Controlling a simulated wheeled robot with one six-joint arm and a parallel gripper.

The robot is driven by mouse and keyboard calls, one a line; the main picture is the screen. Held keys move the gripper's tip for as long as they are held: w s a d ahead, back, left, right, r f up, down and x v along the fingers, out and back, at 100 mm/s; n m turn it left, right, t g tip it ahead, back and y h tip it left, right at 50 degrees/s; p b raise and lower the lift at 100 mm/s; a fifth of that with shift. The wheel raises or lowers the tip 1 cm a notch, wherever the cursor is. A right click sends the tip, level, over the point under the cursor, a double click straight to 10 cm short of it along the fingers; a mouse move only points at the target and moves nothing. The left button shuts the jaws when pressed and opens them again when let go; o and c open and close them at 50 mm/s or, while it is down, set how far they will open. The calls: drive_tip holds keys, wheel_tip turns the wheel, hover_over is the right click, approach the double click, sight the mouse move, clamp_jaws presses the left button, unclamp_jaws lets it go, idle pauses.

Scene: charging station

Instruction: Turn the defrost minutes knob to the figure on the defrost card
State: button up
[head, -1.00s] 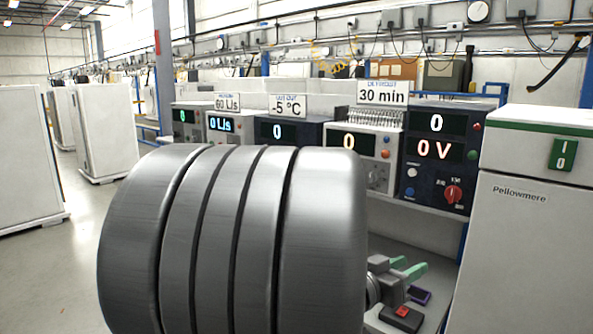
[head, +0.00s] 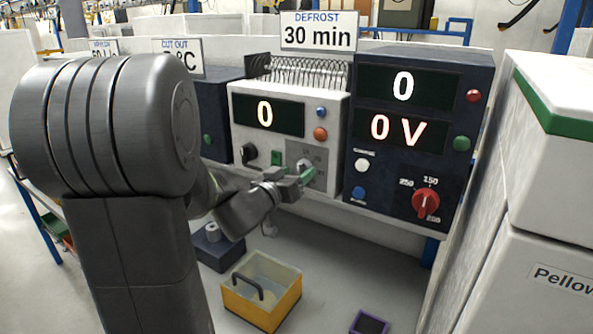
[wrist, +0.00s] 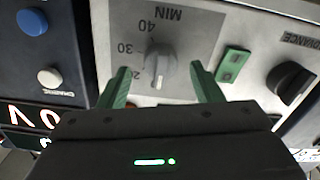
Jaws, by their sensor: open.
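The defrost card (head: 319,32) reads "DEFROST 30 min" and stands above a white unit (head: 239,122) whose display shows 0. The grey minutes knob (wrist: 158,62) sits on a grey MIN dial plate (wrist: 185,30); 20, 30 and 40 are readable, upside down in the wrist view. A pale mark shows on the knob's lower part there, past the 20; I cannot tell the exact setting. My gripper (wrist: 159,70) is open, its green fingers on either side of the knob, with no clear contact. In the head view my gripper (head: 295,182) is at the unit's front, partly covering the dial.
A dark unit (head: 338,185) with a red knob (head: 426,202) and 0 V display stands close right. A yellow bin (head: 245,305) is below; a white cabinet (head: 540,230) is at right.

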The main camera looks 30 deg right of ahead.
drive_tip(key=shift+x, duration=1.1)
drive_tip(key=shift+a+r, duration=0.1)
drive_tip(key=shift+a, duration=0.05)
drive_tip(key=c, duration=1)
